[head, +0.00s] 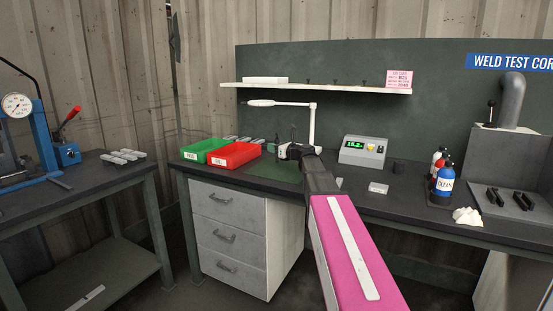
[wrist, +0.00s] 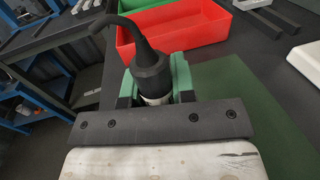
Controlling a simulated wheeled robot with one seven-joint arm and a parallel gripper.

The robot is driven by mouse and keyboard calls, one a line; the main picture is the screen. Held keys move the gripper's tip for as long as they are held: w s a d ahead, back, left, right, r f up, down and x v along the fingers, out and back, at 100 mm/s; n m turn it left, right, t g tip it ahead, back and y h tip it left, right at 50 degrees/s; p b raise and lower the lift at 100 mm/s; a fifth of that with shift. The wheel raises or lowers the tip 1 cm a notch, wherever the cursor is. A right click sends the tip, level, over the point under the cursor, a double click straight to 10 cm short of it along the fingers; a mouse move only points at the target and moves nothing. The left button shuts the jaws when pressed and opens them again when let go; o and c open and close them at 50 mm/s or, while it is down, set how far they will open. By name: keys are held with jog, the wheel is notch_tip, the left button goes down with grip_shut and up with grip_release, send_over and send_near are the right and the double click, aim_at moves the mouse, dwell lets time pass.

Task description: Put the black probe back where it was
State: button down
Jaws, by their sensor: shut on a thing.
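The black probe (wrist: 150,72) is a dark cylinder with a pale metal collar at its lower end. A black cable curves from its top to the upper left in the wrist view. My gripper (wrist: 156,98) is shut around the probe, with green parts on both sides of it. In the head view my gripper (head: 293,150) is over the bench beside the red bin, and the probe is too small to make out surely. A grey meter (head: 364,150) with a green display stands to the right. The probe's tip is hidden behind the gripper's plate.
A red bin (head: 233,155) and a green bin (head: 205,150) stand left of my gripper. A white lamp (head: 312,125) rises behind it. A green mat (head: 277,174) lies below. A small dark cylinder (head: 398,167) and bottles (head: 444,180) are farther right.

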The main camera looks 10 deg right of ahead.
jog(key=shift+w+d+f, duration=0.1)
jog(key=shift+d+f, duration=0.1)
jog(key=shift+f, duration=0.6)
jog(key=shift+w+d+f, duration=0.1)
jog(key=shift+d+f, duration=0.1)
jog(key=shift+f, duration=0.6)
jog(key=shift+w+d+f, duration=0.1)
jog(key=shift+d+f, duration=0.1)
jog(key=shift+f, duration=0.6)
jog(key=shift+f, duration=0.1)
jog(key=c, duration=0.9)
grip_release()
jog(key=shift+c, duration=0.2)
jog(key=shift+s, duration=0.1)
jog(key=v, duration=1.2)
